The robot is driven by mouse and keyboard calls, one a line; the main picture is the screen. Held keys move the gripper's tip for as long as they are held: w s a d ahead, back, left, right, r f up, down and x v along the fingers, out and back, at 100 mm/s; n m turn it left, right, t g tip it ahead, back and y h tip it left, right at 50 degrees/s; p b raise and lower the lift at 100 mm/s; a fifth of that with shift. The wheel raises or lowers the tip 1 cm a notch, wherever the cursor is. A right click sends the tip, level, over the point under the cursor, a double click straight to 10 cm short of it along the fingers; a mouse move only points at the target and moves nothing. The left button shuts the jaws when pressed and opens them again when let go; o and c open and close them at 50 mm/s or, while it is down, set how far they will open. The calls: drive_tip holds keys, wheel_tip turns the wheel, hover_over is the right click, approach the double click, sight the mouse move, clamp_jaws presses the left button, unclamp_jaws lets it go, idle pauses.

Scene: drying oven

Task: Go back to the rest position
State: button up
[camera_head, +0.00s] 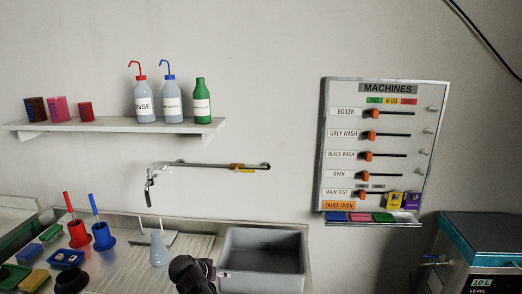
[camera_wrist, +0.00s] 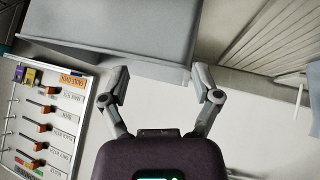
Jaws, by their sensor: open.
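My gripper (camera_wrist: 160,76) is open and empty in the wrist view, its two grey fingers spread apart. The wrist view is turned over, with the grey sink basin (camera_wrist: 110,25) at the top and the machines board (camera_wrist: 45,115) at the left. In the head view a dark part of my arm shows at the bottom, in front of the left side of the sink basin (camera_head: 262,266). The fingers are mostly hidden there. Nothing is between the fingers.
A wall tap (camera_head: 215,166) is above the sink.

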drive_tip(key=s+d+f+g+y+p, duration=0.1)
drive_tip(key=s+d, duration=0.4)
drive_tip(key=d, duration=1)
drive_tip(key=s+d+f+n+g+y+p, duration=0.1)
drive_tip(key=s+d+g+y, duration=0.2)
drive_tip(key=d, duration=1.2)
drive_tip(key=s+g, duration=0.3)
drive_tip(key=shift+s+d+f, duration=0.2)
drive_tip(key=shift+d+f, duration=0.05)
drive_tip(key=shift+d, duration=0.1)
drive_tip(key=c, duration=0.3)
